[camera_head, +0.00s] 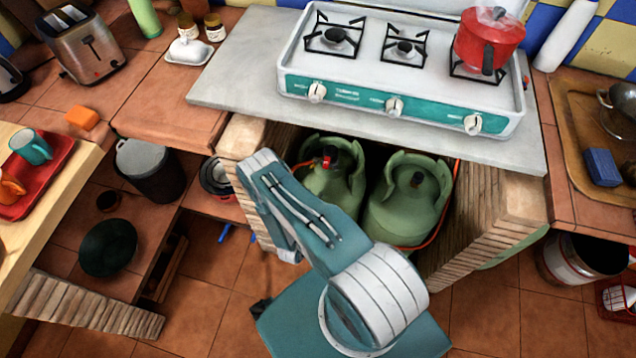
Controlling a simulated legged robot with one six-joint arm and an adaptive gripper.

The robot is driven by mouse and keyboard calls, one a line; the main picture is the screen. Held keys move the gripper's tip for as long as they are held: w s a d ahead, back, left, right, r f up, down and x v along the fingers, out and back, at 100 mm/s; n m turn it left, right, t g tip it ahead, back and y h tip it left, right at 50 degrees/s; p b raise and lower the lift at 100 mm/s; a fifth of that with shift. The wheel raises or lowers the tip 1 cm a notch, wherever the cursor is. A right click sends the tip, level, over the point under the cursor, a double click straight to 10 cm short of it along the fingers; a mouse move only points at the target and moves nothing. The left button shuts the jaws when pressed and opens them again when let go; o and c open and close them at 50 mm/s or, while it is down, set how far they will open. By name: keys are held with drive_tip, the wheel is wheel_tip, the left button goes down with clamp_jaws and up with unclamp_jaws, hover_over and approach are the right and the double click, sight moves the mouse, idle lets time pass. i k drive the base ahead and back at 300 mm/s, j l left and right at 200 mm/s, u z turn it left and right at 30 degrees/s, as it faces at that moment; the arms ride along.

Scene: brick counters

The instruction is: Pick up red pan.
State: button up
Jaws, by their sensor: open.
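The red pan (488,40) stands on the right burner of the white and teal stove (405,90). It is a deep red pot with a lid, and its dark handle points toward me. A little steam shows above it. My arm is in the lower middle of the view, below and left of the stove, well apart from the pan. My gripper does not show in this view.
The stove stands on a grey slab (240,75), with two green gas bottles (405,205) below. Left are a toaster (83,42), a butter dish (190,52) and a red tray (48,190). Right is a wooden tray (570,130). The other two burners are empty.

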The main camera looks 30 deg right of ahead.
sight(478, 53)
drive_tip(key=k+j, duration=0.2)
drive_tip(key=j, duration=0.2)
drive_tip(key=k+j, duration=0.2)
drive_tip(key=j, duration=0.2)
drive_tip(key=k+j, duration=0.2)
drive_tip(key=j, duration=0.2)
